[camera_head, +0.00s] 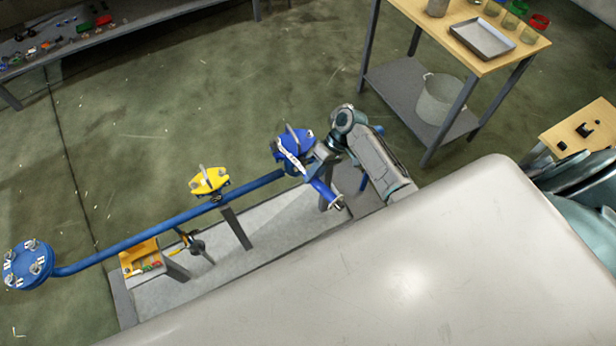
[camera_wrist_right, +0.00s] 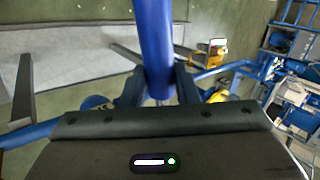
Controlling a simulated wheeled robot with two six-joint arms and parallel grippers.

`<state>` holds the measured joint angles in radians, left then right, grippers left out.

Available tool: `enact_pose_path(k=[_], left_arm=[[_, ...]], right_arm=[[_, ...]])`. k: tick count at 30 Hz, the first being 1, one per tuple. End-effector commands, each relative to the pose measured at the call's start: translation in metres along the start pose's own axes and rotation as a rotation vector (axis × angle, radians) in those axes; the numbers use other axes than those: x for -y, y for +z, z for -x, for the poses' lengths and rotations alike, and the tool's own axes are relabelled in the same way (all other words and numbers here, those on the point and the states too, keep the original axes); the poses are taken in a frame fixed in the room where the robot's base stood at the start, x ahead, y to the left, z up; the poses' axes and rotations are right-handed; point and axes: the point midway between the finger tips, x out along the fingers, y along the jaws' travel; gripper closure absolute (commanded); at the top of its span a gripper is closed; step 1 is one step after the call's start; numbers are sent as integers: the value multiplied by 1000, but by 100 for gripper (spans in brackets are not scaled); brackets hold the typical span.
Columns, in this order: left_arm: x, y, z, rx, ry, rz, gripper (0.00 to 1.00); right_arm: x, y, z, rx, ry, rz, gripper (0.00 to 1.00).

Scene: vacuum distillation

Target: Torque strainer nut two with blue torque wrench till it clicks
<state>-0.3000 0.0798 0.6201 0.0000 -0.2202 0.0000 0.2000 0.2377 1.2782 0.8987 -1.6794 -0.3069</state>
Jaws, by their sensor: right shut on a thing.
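The blue strainer (camera_head: 293,143) sits at the right part of the blue pipe line, with pale bolts or tags on top. My right gripper (camera_head: 322,154) is beside it on its right, shut on the blue torque wrench (camera_head: 325,191). One end of the wrench points down and right, away from the strainer. In the right wrist view the blue wrench shaft (camera_wrist_right: 154,45) runs between the two fingers. Where the wrench's head meets the strainer is too small and partly hidden, so I cannot tell whether it sits on a nut. My left gripper is not in view.
The blue pipe (camera_head: 135,240) runs left to a round flange (camera_head: 27,264), with a yellow valve (camera_head: 209,181) between. A yellow tray (camera_head: 139,257) with small parts stands below the pipe. A wooden-topped table (camera_head: 460,35) stands at upper right. Open floor lies behind the pipe.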

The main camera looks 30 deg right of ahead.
Motion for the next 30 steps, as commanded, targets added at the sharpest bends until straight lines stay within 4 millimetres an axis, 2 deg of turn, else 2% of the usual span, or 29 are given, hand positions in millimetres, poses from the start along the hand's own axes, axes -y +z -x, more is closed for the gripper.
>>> enact_pose_path(k=[4, 10, 18, 26, 30], left_arm=[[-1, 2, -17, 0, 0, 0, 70], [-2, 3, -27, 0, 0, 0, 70], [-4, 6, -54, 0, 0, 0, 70], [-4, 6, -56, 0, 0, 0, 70], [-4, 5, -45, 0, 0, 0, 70]], right_arm=[[-16, -4, 9, 58, 0, 72, 100], [-26, -7, 19, 117, -3, 142, 100], [-47, -15, 34, 213, -6, 256, 100], [-58, -26, 48, 286, -10, 341, 100], [-63, -30, 55, 326, -12, 385, 100]])
